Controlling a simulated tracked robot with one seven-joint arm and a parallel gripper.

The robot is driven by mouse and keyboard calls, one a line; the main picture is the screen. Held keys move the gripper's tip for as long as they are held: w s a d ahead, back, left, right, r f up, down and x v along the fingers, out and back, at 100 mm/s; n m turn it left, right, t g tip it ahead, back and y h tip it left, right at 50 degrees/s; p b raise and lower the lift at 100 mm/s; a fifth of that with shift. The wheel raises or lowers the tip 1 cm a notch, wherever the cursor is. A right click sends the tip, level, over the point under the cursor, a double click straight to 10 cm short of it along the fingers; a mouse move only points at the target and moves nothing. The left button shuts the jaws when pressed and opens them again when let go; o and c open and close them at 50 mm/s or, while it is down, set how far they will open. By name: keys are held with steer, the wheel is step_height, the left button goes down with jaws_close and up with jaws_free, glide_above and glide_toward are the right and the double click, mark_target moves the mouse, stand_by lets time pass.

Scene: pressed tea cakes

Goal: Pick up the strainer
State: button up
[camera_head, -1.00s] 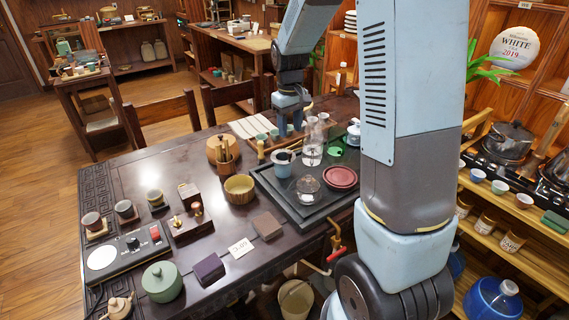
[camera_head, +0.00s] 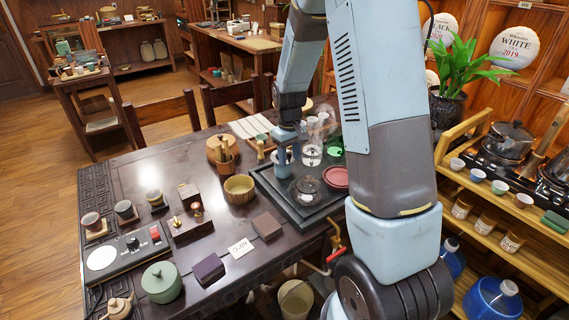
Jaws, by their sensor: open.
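The strainer (camera_head: 274,157) appears to sit on a small grey-blue cup (camera_head: 283,170) on the dark tea tray (camera_head: 308,218). Only a dark edge of it shows, and my gripper hides the rest. My gripper (camera_head: 284,153) points down directly over the strainer and cup. It is open, with its fingertips close to the strainer. I cannot tell whether they touch it.
A glass pitcher (camera_head: 311,154) stands close to the right of my gripper. A clear glass lidded vessel (camera_head: 306,190) and a dark red dish (camera_head: 335,178) are nearer. A wooden tool holder (camera_head: 223,160) and a ribbed bowl (camera_head: 239,188) stand to the left.

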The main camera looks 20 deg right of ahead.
steer(key=shift+c, duration=0.4)
jaws_close()
